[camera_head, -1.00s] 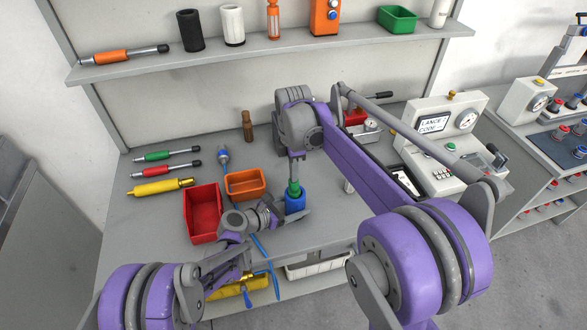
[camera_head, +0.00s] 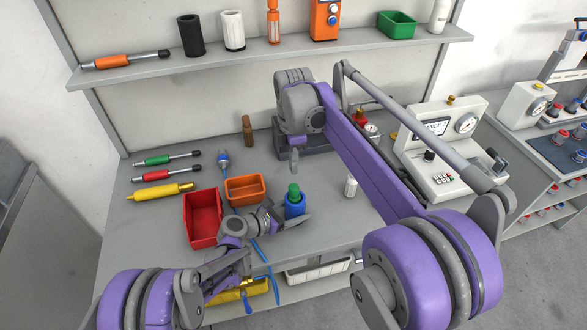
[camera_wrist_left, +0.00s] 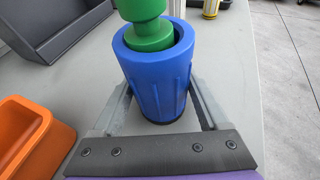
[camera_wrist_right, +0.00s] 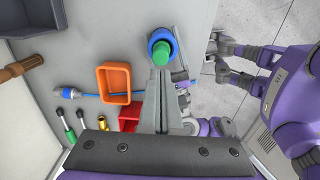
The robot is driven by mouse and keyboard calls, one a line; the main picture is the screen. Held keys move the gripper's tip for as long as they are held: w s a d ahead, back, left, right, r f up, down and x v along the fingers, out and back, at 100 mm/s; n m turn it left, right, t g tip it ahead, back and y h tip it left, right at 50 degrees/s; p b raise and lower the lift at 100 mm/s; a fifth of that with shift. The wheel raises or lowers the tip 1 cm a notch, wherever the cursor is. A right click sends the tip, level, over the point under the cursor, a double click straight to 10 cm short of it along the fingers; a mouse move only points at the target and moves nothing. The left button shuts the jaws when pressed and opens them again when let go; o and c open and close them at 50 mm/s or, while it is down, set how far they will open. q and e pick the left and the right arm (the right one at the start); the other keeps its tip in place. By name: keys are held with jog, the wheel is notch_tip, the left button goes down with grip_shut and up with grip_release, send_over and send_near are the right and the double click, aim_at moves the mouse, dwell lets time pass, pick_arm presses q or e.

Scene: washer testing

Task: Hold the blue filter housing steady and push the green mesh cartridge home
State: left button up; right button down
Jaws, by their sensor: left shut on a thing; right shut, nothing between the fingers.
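The blue filter housing (camera_head: 295,211) stands upright on the bench; it also shows in the left wrist view (camera_wrist_left: 158,82). The green mesh cartridge (camera_head: 294,192) sits in its mouth, its green top sticking out above the rim (camera_wrist_left: 147,36). My left gripper (camera_head: 292,220) is shut on the housing, one finger on each side (camera_wrist_left: 160,100). My right gripper (camera_head: 294,168) is shut and empty, above and apart from the cartridge. In the right wrist view its closed fingers (camera_wrist_right: 161,72) point towards the green top (camera_wrist_right: 163,60). How deep the cartridge sits inside is hidden.
An orange bin (camera_head: 246,190) and a red bin (camera_head: 203,217) stand left of the housing. A dark grey bin (camera_head: 318,140) is behind my right wrist. Hand tools lie at the left.

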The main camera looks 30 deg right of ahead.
aim_at(294, 186)
dwell(0.3)
jog(key=shift+f, duration=1.55)
jog(key=shift+f, duration=0.2)
jog(key=shift+f, duration=1.2)
jog(key=shift+r, duration=3.05)
pick_arm(q)
jog(key=o, duration=1.3)
jog(key=shift+c, duration=0.2)
